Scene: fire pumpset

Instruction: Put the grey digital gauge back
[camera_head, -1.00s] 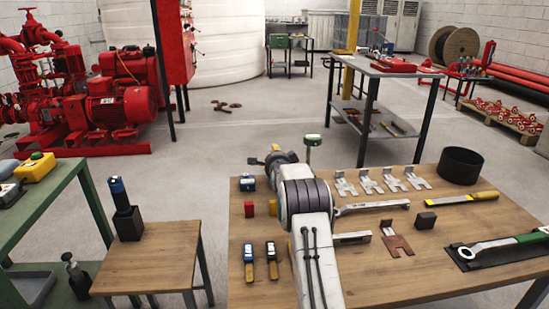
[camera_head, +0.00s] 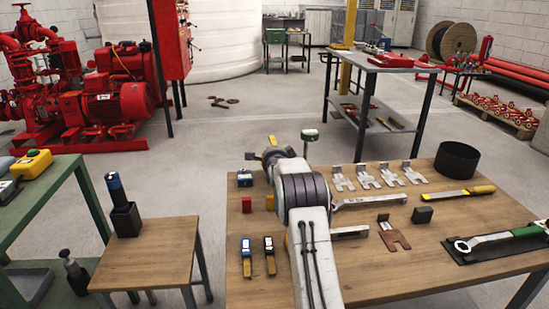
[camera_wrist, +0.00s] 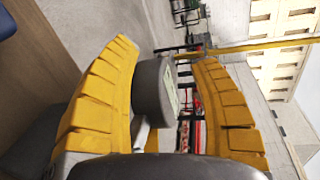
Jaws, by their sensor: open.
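The grey digital gauge (camera_wrist: 153,92) shows in the wrist view as a dark round body with a pale display face on its right side and a thin light stem below. It lies between the yellow fingers of my gripper (camera_wrist: 164,54), nearer the left one. The fingers stand apart, with a clear gap on the right; contact on the left cannot be told. In the head view my gripper (camera_head: 270,146) is beyond the workbench's back edge, mostly hidden by my arm.
A small wooden table (camera_head: 150,270) stands left. Red pumps (camera_head: 105,100) stand behind, with open floor between.

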